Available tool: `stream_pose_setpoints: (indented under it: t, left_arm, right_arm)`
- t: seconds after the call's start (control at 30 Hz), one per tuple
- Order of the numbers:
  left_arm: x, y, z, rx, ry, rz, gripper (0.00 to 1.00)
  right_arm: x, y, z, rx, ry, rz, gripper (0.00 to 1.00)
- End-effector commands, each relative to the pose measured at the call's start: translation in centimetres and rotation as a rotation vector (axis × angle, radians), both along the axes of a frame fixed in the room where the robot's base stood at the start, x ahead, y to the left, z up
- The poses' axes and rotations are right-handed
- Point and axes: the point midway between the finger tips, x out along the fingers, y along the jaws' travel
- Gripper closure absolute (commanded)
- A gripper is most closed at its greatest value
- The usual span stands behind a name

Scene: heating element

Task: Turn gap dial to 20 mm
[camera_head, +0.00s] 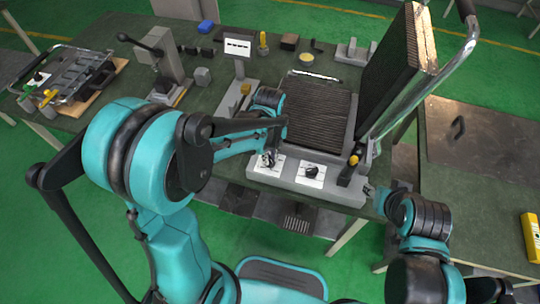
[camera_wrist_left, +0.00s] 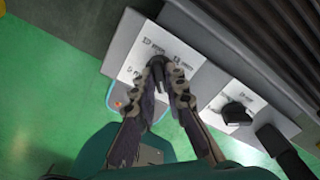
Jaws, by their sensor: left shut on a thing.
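The grey machine (camera_head: 330,187) has two black dials on white labelled plates along its front edge. My left gripper (camera_head: 268,160) is at the left dial, and in the left wrist view its fingers (camera_wrist_left: 168,84) are shut on that dial (camera_wrist_left: 157,68), one on each side. The fingers hide part of the dial, and the label marks are too small to read. The right dial (camera_head: 311,171) stands free, and it also shows in the left wrist view (camera_wrist_left: 236,113). My right gripper (camera_head: 372,192) is near the machine's right front corner; its jaws are too small to judge.
The ribbed lower plate (camera_head: 315,112) lies behind the dials, with the ribbed lid (camera_head: 397,60) raised on the right. A black lever with a yellow end (camera_head: 350,165) stands right of the dials. A side table (camera_head: 480,190) is at the right.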

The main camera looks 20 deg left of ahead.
Motion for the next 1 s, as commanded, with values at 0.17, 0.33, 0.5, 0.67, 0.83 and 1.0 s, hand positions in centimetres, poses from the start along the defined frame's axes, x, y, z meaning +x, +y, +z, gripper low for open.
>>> stream_pose_setpoints:
  t: [0.17, 0.33, 0.5, 0.67, 0.83, 1.0]
  left_arm:
    - [0.0, 0.0, 0.0, 0.0, 0.0, -0.002, 1.0]
    - [0.0, 0.0, 0.0, 0.0, 0.0, -0.001, 0.75]
    - [0.0, 0.0, 0.0, 0.0, 0.0, -0.001, 0.67]
    - [0.0, 0.0, 0.1, 0.0, 0.0, 0.0, 0.67]
    - [0.0, 0.0, 1.5, 0.0, 0.0, 0.0, 0.67]
    - [0.0, 0.0, 5.0, 0.0, 0.0, 0.0, 0.67]
  right_arm:
    - [0.0, 0.0, 0.0, 0.0, 0.0, 0.0, 0.6]
    - [0.0, 0.0, 0.0, 0.0, 0.0, 0.0, 0.6]
    - [0.0, 0.0, 0.0, 0.0, 0.0, 0.0, 0.6]
    - [0.0, 0.0, 0.0, 0.0, 0.0, 0.0, 0.6]
    - [0.0, 0.0, 0.0, 0.0, 0.0, 0.0, 0.6]
    - [0.0, 0.0, 0.0, 0.0, 0.0, 0.0, 0.6]
